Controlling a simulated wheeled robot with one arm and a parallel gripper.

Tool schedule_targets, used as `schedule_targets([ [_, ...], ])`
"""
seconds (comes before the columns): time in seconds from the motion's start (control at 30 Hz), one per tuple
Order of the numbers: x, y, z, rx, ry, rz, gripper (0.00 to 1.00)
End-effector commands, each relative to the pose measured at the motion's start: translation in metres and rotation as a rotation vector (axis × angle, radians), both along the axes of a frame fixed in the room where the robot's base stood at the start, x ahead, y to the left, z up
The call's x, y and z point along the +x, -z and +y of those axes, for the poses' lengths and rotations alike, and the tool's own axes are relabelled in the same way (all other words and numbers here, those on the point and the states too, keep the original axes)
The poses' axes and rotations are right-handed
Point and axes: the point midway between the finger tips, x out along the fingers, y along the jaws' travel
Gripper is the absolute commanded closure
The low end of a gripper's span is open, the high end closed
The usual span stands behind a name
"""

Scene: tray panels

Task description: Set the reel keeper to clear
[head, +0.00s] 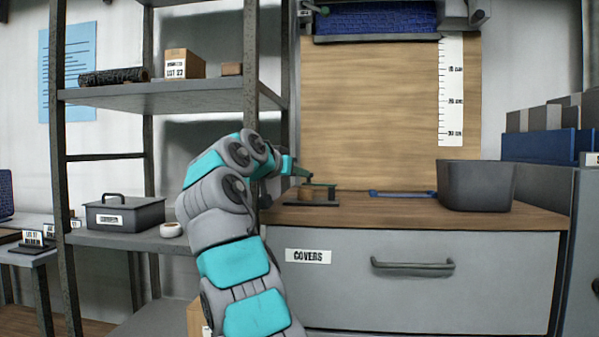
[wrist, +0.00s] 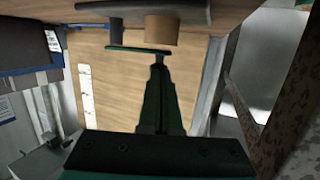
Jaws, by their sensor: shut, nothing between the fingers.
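A small fixture with a grey base (head: 308,197), an upright post and a flat green bar (head: 318,184) stands on the counter; I take it for the reel keeper, but no label shows. In the wrist view its green bar (wrist: 130,49) lies across a grey post (wrist: 115,30), beside a tan cylinder (wrist: 162,30). My gripper (wrist: 158,62) is shut and empty, its tips right at the bar's end; contact cannot be told. In the head view my gripper (head: 291,166) is partly hidden by my arm.
A blue roll (head: 375,22) hangs above the wooden back panel (head: 370,110). A grey bin (head: 475,186) and a blue handle-like piece (head: 400,193) are right on the counter (head: 370,212). A shelf post (head: 251,70) stands close left of my gripper.

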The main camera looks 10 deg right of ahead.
Motion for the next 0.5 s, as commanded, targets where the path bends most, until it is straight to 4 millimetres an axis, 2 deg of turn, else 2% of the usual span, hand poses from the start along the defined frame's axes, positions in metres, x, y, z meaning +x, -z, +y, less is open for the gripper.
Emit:
schedule_targets([
  [0.2, 0.016, -0.003, -0.003, -0.001, 0.0, 0.001, 1.0],
  [0.5, 0.016, -0.001, -0.002, 0.0, 0.0, 0.0, 1.0],
])
